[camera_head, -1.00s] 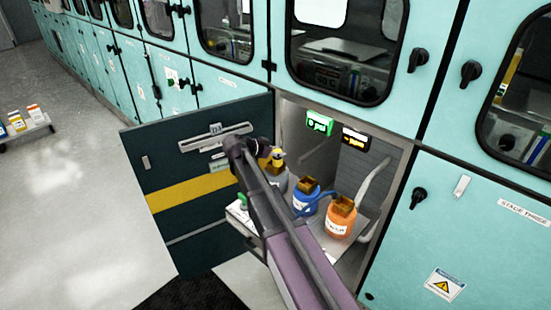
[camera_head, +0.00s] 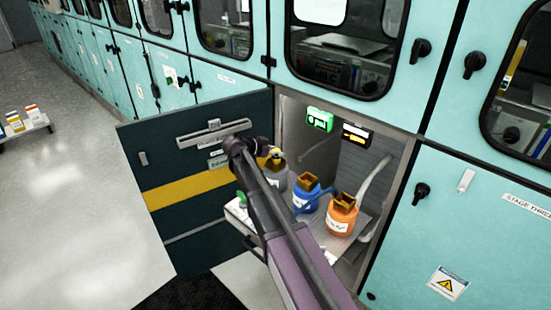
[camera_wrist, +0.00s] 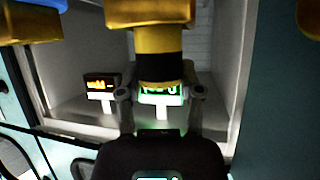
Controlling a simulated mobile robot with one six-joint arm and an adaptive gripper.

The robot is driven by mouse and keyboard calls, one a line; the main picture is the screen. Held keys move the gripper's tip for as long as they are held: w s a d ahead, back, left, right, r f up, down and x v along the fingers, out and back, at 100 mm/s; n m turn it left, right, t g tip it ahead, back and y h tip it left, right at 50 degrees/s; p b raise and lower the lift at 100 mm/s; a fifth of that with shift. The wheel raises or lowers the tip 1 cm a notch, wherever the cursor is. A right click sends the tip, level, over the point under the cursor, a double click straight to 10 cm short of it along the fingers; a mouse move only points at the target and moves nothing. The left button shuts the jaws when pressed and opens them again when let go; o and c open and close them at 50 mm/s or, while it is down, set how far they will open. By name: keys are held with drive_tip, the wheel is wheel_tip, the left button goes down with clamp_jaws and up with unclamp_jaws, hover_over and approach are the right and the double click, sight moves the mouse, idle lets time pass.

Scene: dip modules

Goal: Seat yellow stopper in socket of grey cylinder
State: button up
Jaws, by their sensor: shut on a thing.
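The grey cylinder (camera_head: 277,180) stands at the left of the open cabinet in the head view, partly hidden by my arm. Its brown-yellow socket (camera_wrist: 150,13) shows at the top edge of the wrist view, which looks upside down. My gripper (camera_wrist: 160,97) is shut on the yellow stopper (camera_wrist: 160,42), which has a black band. The stopper is in line with the socket and its far end meets the socket's opening in the wrist view. I cannot tell how deep it sits. In the head view the stopper (camera_head: 276,152) is small at the cylinder's top.
A blue cylinder (camera_head: 306,197) and an orange cylinder (camera_head: 341,217) stand to the right on the cabinet floor. Green (camera_head: 320,119) and orange (camera_head: 356,135) displays hang behind. The open dark door (camera_head: 160,160) is close on the left. A pale hose runs at the right.

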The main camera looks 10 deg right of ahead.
drive_tip(key=shift+f, duration=0.5)
drive_tip(key=shift+f+b, duration=0.2)
drive_tip(key=shift+b, duration=0.2)
drive_tip(key=o, duration=1.1)
drive_tip(key=shift+r, duration=0.2)
drive_tip(key=shift+r+p, duration=0.1)
drive_tip(key=shift+p, duration=0.2)
drive_tip(key=shift+p+v, duration=2.8)
drive_tip(key=shift+v, duration=3.15)
